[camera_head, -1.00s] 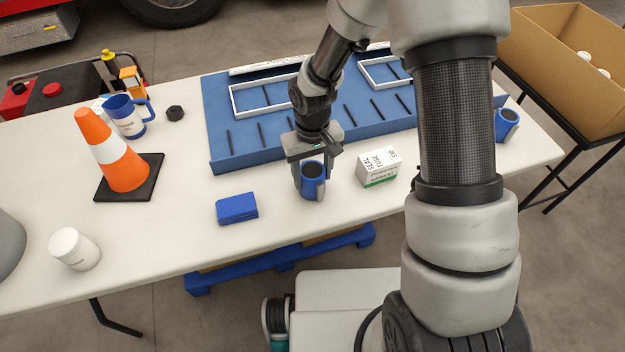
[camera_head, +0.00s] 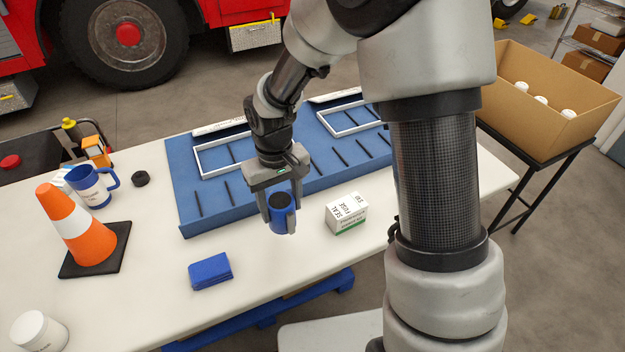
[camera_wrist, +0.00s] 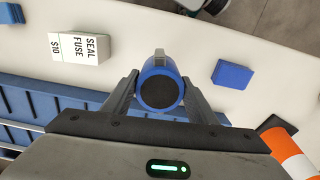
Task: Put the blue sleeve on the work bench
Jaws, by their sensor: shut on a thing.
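The blue sleeve (camera_head: 281,203), a short blue cylinder with a dark top, is between the fingers of my gripper (camera_head: 279,218). My gripper is shut on it. The sleeve is upright and appears a little above the white work bench (camera_head: 130,290), left of a white box; the exact gap below is hard to tell. In the wrist view the sleeve (camera_wrist: 160,68) shows end-on as a blue ring with a dark middle, with a finger on each side.
A white fuse box (camera_head: 347,212) stands right of the gripper, a blue block (camera_head: 210,271) front left. A blue tray (camera_head: 190,195) lies behind. An orange cone (camera_head: 75,225), blue mug (camera_head: 91,187) and white jar (camera_head: 38,331) are left. A cardboard box (camera_head: 550,110) stands right.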

